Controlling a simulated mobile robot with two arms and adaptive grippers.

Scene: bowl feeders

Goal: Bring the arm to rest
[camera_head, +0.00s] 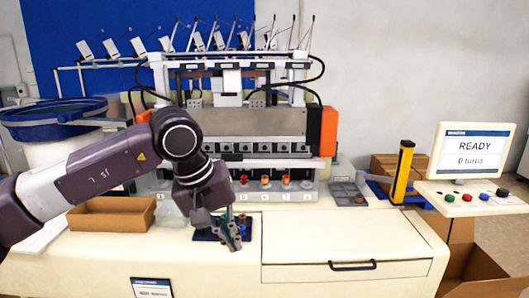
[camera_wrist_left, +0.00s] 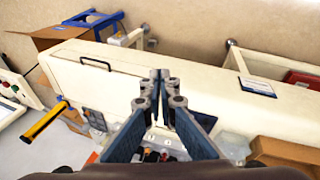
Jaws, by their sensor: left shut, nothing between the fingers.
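My left arm comes in from the left and bends down over the front of the bench. My left gripper (camera_head: 234,238) points down in front of the machine, over or beside a small dark blue fixture (camera_head: 210,233). In the left wrist view the two fingers (camera_wrist_left: 161,76) are together at the tips, with nothing between them. I cannot tell from these views whether the gripper touches the fixture. My right gripper is not in view.
The bowl feeder machine (camera_head: 245,122) stands behind the gripper, with several small parts in its lower row. A cardboard tray (camera_head: 112,214) sits left, a yellow post (camera_head: 402,172) and a screen reading READY (camera_head: 484,150) right. The bench top (camera_head: 340,235) right of the gripper is clear.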

